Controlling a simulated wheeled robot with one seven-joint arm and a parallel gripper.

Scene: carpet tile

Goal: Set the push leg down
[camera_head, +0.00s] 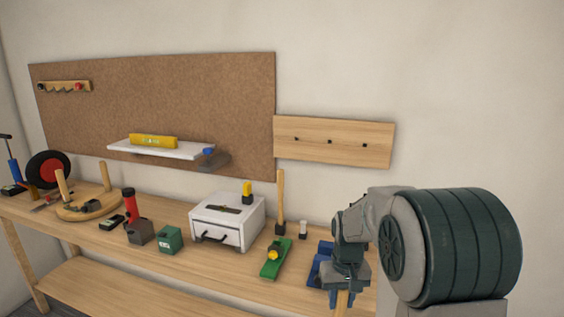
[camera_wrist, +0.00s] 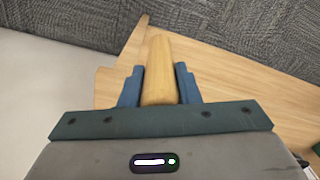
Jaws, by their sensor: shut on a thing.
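My gripper (camera_head: 343,285) is shut on a pale wooden leg (camera_head: 341,304), at the front right of the workbench. In the wrist view the leg (camera_wrist: 158,75) lies between the two blue fingers (camera_wrist: 158,85) and points away from the palm. Its lower part is cut off by the bottom of the head view, so I cannot tell whether it touches anything. A round wooden seat (camera_head: 106,208) lies on the bench at the left with two similar legs standing up from it.
The workbench (camera_head: 185,268) carries a white drawer box (camera_head: 228,219), a green tool (camera_head: 276,258), a mallet (camera_head: 280,205), a green box (camera_head: 170,240), a red flashlight (camera_head: 130,206) and blue things (camera_head: 318,268) beside my gripper. Grey carpet (camera_wrist: 250,40) shows beyond wood in the wrist view.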

